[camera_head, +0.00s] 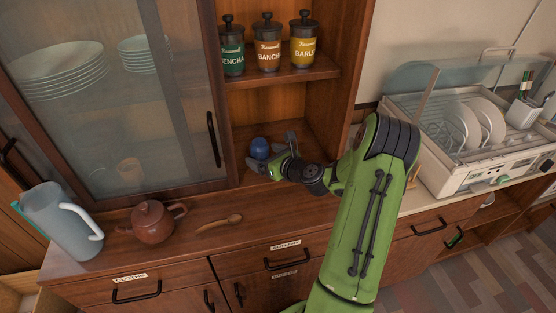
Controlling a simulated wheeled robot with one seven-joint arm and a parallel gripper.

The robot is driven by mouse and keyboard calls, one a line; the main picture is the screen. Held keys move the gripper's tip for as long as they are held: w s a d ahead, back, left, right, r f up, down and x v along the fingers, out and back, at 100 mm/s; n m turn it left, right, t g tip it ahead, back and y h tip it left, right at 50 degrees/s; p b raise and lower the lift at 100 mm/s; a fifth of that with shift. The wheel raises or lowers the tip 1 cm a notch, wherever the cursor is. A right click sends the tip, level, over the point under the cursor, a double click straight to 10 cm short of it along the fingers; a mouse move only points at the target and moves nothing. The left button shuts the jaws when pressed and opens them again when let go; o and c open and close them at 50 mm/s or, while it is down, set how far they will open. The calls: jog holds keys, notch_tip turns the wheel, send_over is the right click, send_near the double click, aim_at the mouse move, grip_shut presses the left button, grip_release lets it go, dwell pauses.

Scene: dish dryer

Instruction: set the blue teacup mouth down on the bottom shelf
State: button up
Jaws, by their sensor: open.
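The blue teacup (260,148) is on the bottom shelf (306,134) of the open cabinet section. It looks mouth down, with its rounded side up, though it is small in view. My gripper (269,151) is open, with its fingers spread on either side of the cup. I cannot tell whether a finger touches it. The gripper partly hides the cup's lower right.
Labelled canisters (268,48) stand on the shelf above. A glass door (108,95) is at left. A pitcher (60,222), brown teapot (153,221) and wooden spoon (219,223) lie along the counter. The dish dryer (436,165) with plates is at right.

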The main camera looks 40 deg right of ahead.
jog(key=p+v, duration=0.1)
jog(key=v, duration=1.3)
jog(key=shift+p, duration=0.3)
jog(key=shift+s+r, duration=0.1)
